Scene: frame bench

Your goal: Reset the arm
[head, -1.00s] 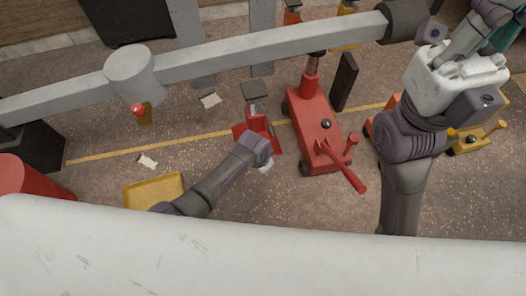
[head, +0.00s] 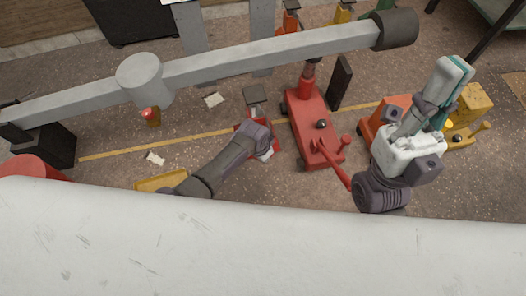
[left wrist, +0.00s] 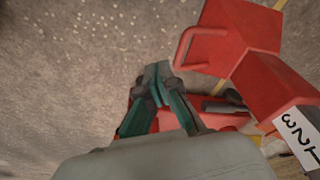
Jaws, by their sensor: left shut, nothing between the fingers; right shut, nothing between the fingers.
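My right arm shows at the right of the head view, its white wrist (head: 410,150) raised over the floor. Its teal-fingered gripper (head: 456,68) points up and away, shut and empty, apart from the yellow stand behind it. My left arm (head: 225,160) reaches from the lower left to beside a red stand (head: 271,138). Its fingers are hidden in the head view. In the left wrist view the left gripper (left wrist: 157,82) is shut and empty, with red equipment (left wrist: 240,45) past its fingertips. I cannot tell whether it touches that.
A grey beam (head: 270,62) crosses above the floor. A red floor jack (head: 312,125) stands between my arms. An orange stand (head: 382,122) and yellow stand (head: 470,110) are near the right arm. A yellow tray (head: 160,182) lies lower left. A scratched white surface (head: 250,250) fills the foreground.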

